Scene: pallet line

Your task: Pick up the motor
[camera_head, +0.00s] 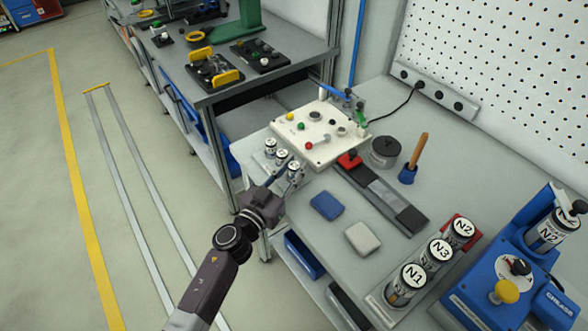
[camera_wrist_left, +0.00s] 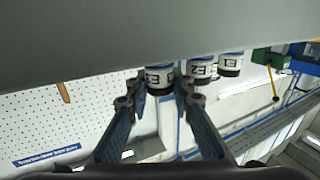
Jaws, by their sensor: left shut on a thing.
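Three small white-and-black cylinders that look like motors stand in a row at the table's left edge. In the left wrist view they are marked E1 (camera_wrist_left: 231,63), E2 (camera_wrist_left: 201,69) and what reads as E3 (camera_wrist_left: 159,77). My left gripper (camera_head: 284,180) reaches in from the left, low at the edge, and is shut on the nearest motor, E3 (camera_head: 295,166). In the left wrist view its two fingers (camera_wrist_left: 160,92) stand on either side of E3, partly hiding it. E3 still appears level with its neighbours. My right gripper is not in view.
E2 (camera_head: 282,156) stands close beside the held motor. A white panel with coloured buttons (camera_head: 318,134) lies just behind. A blue block (camera_head: 327,205) and a grey block (camera_head: 363,238) lie to the right. Larger cans N1 (camera_head: 410,284), N3 and N2 stand in front.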

